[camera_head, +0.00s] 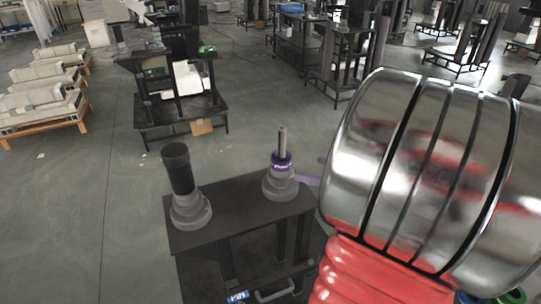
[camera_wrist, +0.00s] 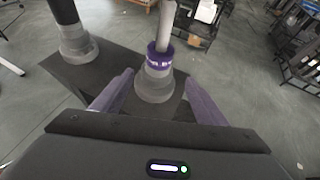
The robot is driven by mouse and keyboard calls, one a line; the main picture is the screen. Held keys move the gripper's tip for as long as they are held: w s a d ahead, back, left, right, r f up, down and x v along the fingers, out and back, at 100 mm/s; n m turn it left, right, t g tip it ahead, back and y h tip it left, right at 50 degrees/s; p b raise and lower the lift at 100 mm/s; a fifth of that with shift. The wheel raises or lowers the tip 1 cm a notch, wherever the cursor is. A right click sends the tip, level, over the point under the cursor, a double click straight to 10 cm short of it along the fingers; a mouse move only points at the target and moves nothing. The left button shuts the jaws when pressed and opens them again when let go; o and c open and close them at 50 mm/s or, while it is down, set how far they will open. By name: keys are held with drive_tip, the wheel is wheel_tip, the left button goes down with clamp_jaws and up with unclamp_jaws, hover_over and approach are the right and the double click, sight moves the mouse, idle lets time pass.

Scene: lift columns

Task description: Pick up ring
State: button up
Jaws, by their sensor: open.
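A purple ring (camera_head: 281,160) sits around a thin grey post (camera_head: 282,141), low down, on top of a round grey stepped base. The ring (camera_wrist: 159,58) also shows in the wrist view, around the post and above the base (camera_wrist: 154,84). My gripper (camera_wrist: 159,80) is open, with one purple finger on each side of the grey base in the wrist view. The fingers appear apart from the ring, nearer to the camera. In the head view my arm hides most of the gripper; a purple finger shows just right of the post.
A black table (camera_head: 240,208) bears the post's base and a second grey base with a thick dark column (camera_head: 178,168) to the left. A cart (camera_head: 183,97) with boxes stands behind. Pallets (camera_head: 45,95) stand far left. Open floor lies between them.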

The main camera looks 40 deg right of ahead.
sight(286, 158)
drive_tip(key=shift+s+r+t+y, duration=0.15)
drive_tip(key=shift+r+t, duration=0.1)
drive_tip(key=shift+r, duration=0.25)
drive_tip(key=shift+s+r+t+y, duration=0.15)
drive_tip(key=shift+r+t, duration=0.1)
drive_tip(key=shift+r, duration=0.25)
drive_tip(key=shift+w, duration=0.1)
drive_tip(key=shift+x, duration=4.35)
drive_tip(key=shift+f, duration=0.1)
drive_tip(key=shift+x, duration=2.55)
drive_tip(key=shift+c, duration=0.4)
drive_tip(key=c, duration=1.2)
